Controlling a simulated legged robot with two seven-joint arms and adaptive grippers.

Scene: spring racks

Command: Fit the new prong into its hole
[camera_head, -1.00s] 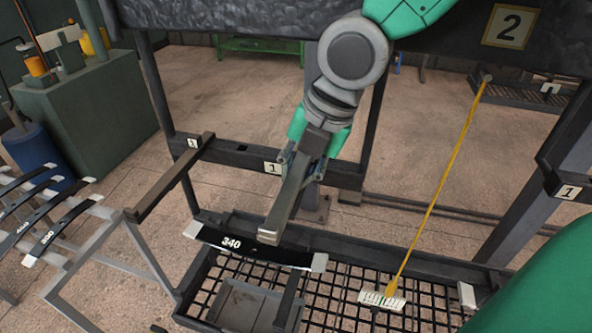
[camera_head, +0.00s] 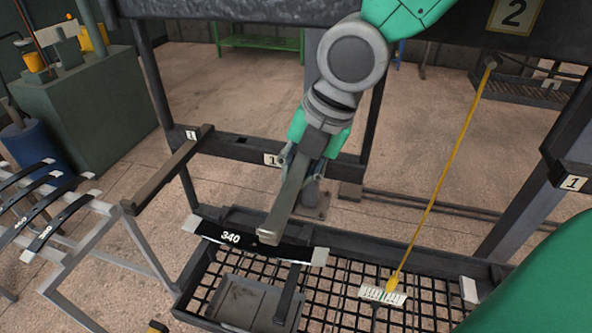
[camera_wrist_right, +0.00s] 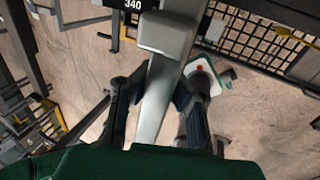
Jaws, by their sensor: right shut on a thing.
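The new prong (camera_head: 287,203) is a long grey bar with a squared, paler end pointing down and toward me. My right gripper (camera_head: 303,163) is shut around its upper part, and in the wrist view its fingers (camera_wrist_right: 157,105) lie on both sides of the bar. The dark rail (camera_head: 325,171) with "1" labels runs behind the gripper. A small dark spot on the rail (camera_head: 242,140), left of the gripper, may be a hole. The bar's far end is hidden by the gripper, so I cannot tell whether it touches the rail. My left gripper is not in view.
Another prong (camera_head: 165,181) sticks out from the rail at the left. A black "340" leaf spring (camera_head: 208,231) lies below the held bar, over a mesh basket (camera_head: 340,300). More springs (camera_head: 52,222) lie on a rack at left.

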